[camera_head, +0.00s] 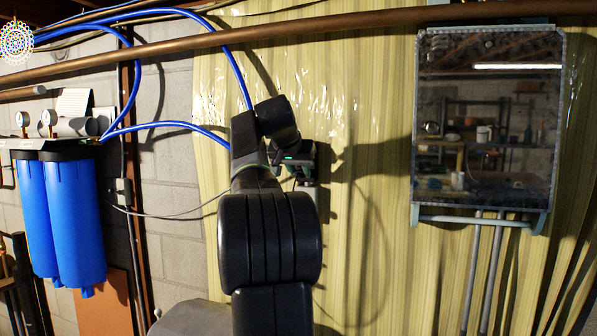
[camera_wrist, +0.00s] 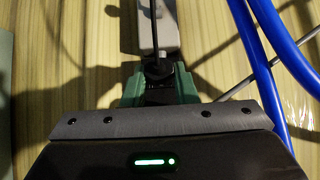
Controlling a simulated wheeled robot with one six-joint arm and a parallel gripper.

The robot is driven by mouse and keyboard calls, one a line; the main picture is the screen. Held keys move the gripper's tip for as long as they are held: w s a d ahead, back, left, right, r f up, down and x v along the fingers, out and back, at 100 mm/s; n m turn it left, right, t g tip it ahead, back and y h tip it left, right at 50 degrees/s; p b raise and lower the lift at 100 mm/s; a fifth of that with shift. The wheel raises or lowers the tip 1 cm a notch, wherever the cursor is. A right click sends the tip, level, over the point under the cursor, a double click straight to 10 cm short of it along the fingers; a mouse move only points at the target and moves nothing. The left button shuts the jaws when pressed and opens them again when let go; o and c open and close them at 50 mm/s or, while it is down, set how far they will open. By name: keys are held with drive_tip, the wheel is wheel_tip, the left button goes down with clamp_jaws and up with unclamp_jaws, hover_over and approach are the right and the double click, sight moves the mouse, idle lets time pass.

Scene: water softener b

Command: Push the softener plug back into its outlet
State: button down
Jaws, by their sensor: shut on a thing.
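In the wrist view, my gripper (camera_wrist: 158,90) has its green fingers closed on either side of a black plug (camera_wrist: 157,72). A dark cord (camera_wrist: 153,18) runs up from the plug. A light grey outlet box or strip (camera_wrist: 168,38) lies just behind and above the plug; its sockets are hidden, and I cannot tell whether the plug touches it. In the head view, my gripper (camera_head: 299,160) is near the yellowish sheeted wall, partly hidden by my dark arm.
Blue tubes (camera_wrist: 262,65) pass close on the right in the wrist view. The wall between arm and panel is clear.

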drive_tip(key=shift+w+d, duration=0.2)
drive_tip(key=shift+w, duration=0.45)
drive_tip(key=shift+w, duration=0.2)
drive_tip(key=c, duration=1.1)
unclamp_jaws()
drive_tip(key=shift+d, duration=0.1)
drive_tip(key=v, duration=1.3)
drive_tip(key=shift+s+r, duration=0.25)
drive_tip(key=shift+r, duration=0.05)
